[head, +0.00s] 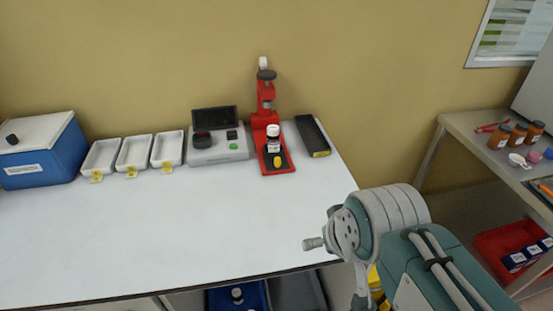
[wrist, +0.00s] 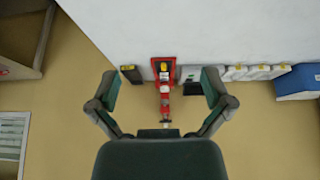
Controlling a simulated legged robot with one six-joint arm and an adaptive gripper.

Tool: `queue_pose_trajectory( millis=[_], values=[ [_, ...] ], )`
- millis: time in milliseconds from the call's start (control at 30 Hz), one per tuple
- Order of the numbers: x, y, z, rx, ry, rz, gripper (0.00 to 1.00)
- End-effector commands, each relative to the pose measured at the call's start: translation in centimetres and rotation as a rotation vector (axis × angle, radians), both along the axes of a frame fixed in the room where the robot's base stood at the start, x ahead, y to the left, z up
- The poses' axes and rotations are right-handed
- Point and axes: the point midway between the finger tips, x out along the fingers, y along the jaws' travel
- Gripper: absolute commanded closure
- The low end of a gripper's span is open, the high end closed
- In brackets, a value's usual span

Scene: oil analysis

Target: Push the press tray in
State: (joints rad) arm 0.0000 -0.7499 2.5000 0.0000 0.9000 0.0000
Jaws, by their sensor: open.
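A red press (head: 264,98) stands upright near the back of the white table. Its low red tray (head: 280,172) with a dark inset reaches toward the front of the table, with a yellow knob (head: 277,161) near its front end. In the wrist view the red press (wrist: 164,88) appears upside down between my fingers. My gripper (wrist: 160,84) is open and empty, apart from the press. In the head view my arm is at lower right.
A grey instrument (head: 218,150) with a dark screen stands left of the press, and a black box (head: 312,136) stands right. Three white trays (head: 133,153) and a blue cooler (head: 42,155) are further left. The front of the table (head: 150,235) is clear.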

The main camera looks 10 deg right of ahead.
Motion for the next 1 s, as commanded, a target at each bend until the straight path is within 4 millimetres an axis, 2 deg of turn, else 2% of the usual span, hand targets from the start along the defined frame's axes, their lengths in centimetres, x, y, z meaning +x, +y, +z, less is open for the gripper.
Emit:
queue_pose_trajectory(
  millis=[267, 333, 367, 467, 733, 1000],
  values=[
    [0.0, 0.0, 0.0, 0.0, 0.0, 0.0, 0.0],
    [0.0, 0.0, 0.0, 0.0, 0.0, 0.0, 0.27],
    [0.2, 0.0, 0.1, 0.0, 0.001, -0.001, 0.33],
    [1.2, 0.0, 0.5, 0.0, 0.006, -0.007, 0.33],
    [7.5, -0.1, 2.5, 0.0, 0.028, -0.047, 0.33],
    [14.7, -0.1, 3.0, -0.002, 0.048, -0.088, 0.33]
  ],
)
